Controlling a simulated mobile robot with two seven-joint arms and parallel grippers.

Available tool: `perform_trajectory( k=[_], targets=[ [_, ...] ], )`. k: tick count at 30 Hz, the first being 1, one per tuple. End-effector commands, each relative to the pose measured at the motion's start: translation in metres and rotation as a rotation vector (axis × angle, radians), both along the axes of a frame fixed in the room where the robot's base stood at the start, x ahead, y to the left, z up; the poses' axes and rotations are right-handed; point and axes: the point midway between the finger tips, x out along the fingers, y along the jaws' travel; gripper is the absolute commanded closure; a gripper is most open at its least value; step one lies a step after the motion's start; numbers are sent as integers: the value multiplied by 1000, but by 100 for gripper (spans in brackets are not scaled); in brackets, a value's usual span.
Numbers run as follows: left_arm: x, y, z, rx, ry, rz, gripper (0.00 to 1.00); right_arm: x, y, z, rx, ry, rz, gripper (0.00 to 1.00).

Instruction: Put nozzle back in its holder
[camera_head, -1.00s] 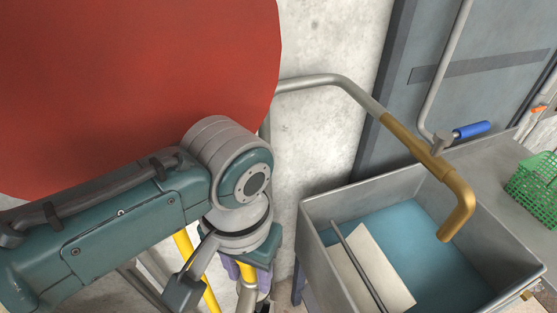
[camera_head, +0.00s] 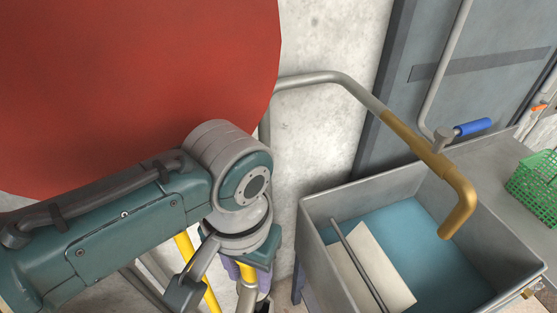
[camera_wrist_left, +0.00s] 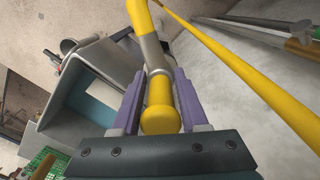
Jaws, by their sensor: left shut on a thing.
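The nozzle (camera_wrist_left: 160,118) is a yellow piece with a rounded end and a grey collar, seen in the left wrist view. My left gripper (camera_wrist_left: 158,88) is shut on it, with a purple finger on each side. In the head view the left gripper (camera_head: 248,277) shows only in part below my wrist, around a yellow piece at the bottom edge. I cannot tell for sure which part is the holder; a grey bracket-like part (camera_wrist_left: 298,34) sits at the top right of the wrist view. My right gripper is not in view.
A grey sink (camera_head: 322,205) with a brass spout (camera_head: 462,205) above it stands to the right. A large red disc (camera_head: 130,80) fills the upper left. A yellow pole (camera_wrist_left: 240,68) runs close beside the gripper. A green basket (camera_head: 535,188) is at the far right.

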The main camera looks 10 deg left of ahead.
Motion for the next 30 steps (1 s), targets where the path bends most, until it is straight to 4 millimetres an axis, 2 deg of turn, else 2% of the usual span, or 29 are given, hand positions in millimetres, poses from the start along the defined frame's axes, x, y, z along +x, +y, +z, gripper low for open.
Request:
perform_trajectory(
  k=[24, 30],
  targets=[
    [1, 0, -31, 0, -1, 0, 100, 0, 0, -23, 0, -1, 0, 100],
    [0, 0, -32, 0, -2, 0, 100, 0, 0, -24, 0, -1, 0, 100]
  ],
)
